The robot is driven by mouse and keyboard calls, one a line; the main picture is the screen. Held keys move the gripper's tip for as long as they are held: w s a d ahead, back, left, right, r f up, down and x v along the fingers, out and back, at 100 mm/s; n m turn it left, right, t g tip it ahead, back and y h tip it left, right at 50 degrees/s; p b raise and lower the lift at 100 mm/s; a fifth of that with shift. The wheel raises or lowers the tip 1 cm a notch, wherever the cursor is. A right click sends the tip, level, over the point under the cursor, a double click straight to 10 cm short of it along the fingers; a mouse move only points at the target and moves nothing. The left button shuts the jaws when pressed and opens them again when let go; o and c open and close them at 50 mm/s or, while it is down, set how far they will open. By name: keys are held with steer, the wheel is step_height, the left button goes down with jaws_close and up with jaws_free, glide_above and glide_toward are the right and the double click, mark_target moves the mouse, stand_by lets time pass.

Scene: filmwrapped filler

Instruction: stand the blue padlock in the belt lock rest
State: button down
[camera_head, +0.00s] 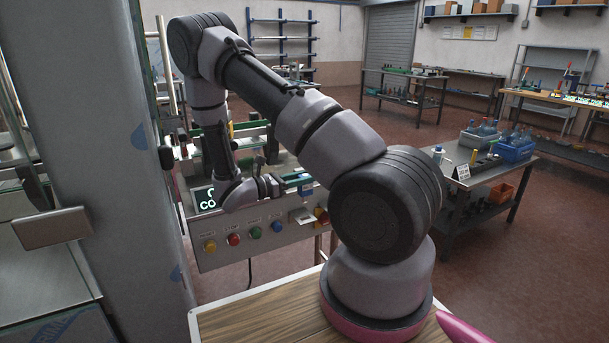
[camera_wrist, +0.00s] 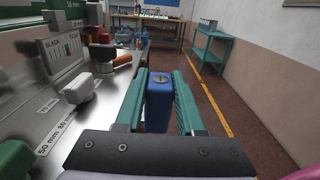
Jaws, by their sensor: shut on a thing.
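The blue padlock (camera_wrist: 157,108) is between the two green fingers of my gripper (camera_wrist: 159,80) in the wrist view. The fingers press on its sides, and it is upright with a small brassy spot on top. In the head view my gripper (camera_head: 298,180) is at the right end of the machine's control panel, with the padlock (camera_head: 306,191) a small blue patch at its fingers. I cannot clearly make out the belt lock rest; a white piece (camera_head: 302,215) sits on the panel below my gripper.
The machine's metal top (camera_wrist: 75,135) lies left of my gripper, with a white knob (camera_wrist: 80,89) and an orange cylinder (camera_wrist: 122,60). Coloured buttons line the panel (camera_head: 245,243). A grey pillar (camera_head: 85,150) stands at left. Open floor (camera_wrist: 225,135) lies right of my gripper.

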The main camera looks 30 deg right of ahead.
mark_target(304, 202)
steer(key=shift+f, duration=4.15)
steer(key=shift+f, duration=0.4)
steer(key=shift+c, duration=2.2)
jaws_free()
